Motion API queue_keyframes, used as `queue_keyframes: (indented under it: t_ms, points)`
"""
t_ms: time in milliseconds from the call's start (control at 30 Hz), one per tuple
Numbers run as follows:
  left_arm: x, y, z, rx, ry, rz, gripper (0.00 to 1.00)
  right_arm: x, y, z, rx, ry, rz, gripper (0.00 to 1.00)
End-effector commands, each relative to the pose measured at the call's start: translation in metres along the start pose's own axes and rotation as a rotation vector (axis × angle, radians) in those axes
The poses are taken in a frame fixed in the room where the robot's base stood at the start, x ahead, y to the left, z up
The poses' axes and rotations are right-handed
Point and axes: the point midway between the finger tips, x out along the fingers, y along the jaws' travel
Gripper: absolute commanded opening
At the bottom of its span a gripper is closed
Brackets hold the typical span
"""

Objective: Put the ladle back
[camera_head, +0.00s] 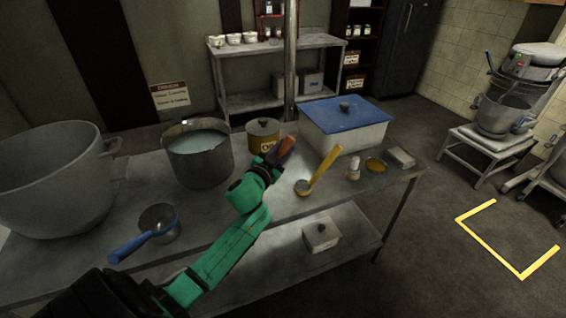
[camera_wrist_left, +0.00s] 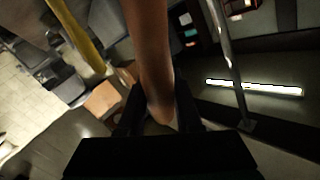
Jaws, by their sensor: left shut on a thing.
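My left gripper (camera_head: 278,158) is above the table, in front of the yellow pot. It is shut on a brown, rounded, handle-like thing (camera_head: 288,147), which also shows large between the fingers in the left wrist view (camera_wrist_left: 150,55). I cannot tell what the far end of this thing is. A ladle with a yellow handle (camera_head: 325,165) and a round bowl (camera_head: 303,187) is to the right of the gripper, its handle slanting up to the right. A yellow bar, perhaps this handle (camera_wrist_left: 77,36), shows in the left wrist view, apart from the fingers. My right gripper is out of view.
On the metal table are a large grey pot (camera_head: 55,190), a pot of pale liquid (camera_head: 200,165), a blue-handled saucepan (camera_head: 158,225), a yellow lidded pot (camera_head: 263,133), a blue-lidded box (camera_head: 345,132) and a small shaker (camera_head: 353,168). The table's front middle is fairly clear.

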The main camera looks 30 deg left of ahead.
Motion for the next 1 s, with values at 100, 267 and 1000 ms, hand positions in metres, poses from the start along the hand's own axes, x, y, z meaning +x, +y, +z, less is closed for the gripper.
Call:
queue_keyframes:
  t_ms: [100,267,1000]
  points:
    - [0.000,0.011,0.023,-0.004,-0.002,0.000,0.00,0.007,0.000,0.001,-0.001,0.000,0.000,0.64]
    - [0.001,0.017,0.037,0.000,0.001,0.000,0.00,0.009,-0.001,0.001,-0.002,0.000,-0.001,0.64]
    - [-0.011,0.017,0.037,0.000,-0.001,0.001,0.63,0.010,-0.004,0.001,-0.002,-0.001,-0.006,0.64]
